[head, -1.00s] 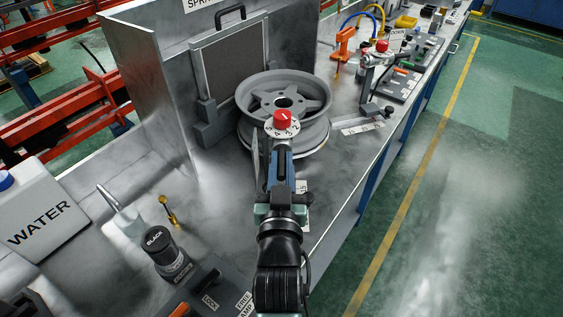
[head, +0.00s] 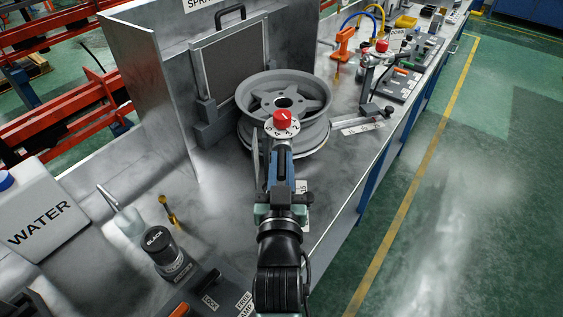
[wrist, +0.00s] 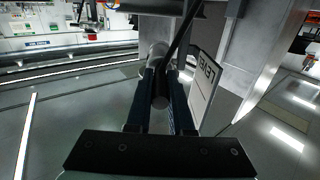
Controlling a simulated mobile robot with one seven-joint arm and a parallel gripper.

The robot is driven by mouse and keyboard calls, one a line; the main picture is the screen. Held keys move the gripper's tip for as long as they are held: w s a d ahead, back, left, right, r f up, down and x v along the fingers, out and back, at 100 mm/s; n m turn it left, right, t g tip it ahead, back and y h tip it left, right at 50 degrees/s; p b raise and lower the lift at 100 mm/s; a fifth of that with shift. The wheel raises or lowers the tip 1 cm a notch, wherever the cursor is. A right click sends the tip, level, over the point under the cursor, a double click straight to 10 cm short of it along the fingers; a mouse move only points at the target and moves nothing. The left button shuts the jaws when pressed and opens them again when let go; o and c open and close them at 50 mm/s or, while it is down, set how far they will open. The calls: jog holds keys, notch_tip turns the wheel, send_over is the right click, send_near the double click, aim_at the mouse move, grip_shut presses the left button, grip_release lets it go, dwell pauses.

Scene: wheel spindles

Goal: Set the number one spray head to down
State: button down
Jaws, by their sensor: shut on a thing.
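A red knob (head: 283,118) on a white ring with numbers shows at the far end of my gripper, in front of the wheel, in the head view. I cannot tell which spray head it belongs to. My gripper (head: 281,160) points away from me at this unit. In the wrist view its two dark blue fingers (wrist: 162,98) are closed on a dark cylindrical part (wrist: 160,101).
A grey wheel (head: 285,92) sits on the metal bench just beyond my gripper. A grey panel with a handle (head: 230,62) stands behind it. A WATER can (head: 40,220), a brass fitting (head: 170,212) and a BLACK canister (head: 163,252) are at left. Green floor lies right.

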aim_at(282, 143)
dwell(0.3)
jog(key=r+g+p, duration=0.1)
jog(key=p, duration=0.3)
jog(key=shift+r, duration=0.2)
jog(key=r+g+p, duration=0.1)
jog(key=p, duration=0.2)
jog(key=g+p, duration=0.1)
jog(key=p, duration=0.3)
jog(key=shift+w+r+g, duration=0.2)
jog(key=shift+r+g, duration=0.1)
jog(key=shift+r, duration=0.05)
jog(key=g+p, duration=0.1)
jog(key=p, duration=0.2)
jog(key=shift+w+r, duration=0.15)
jog(key=shift+r, duration=0.05)
jog(key=shift+f, duration=0.2)
jog(key=c, duration=0.8)
grip_release()
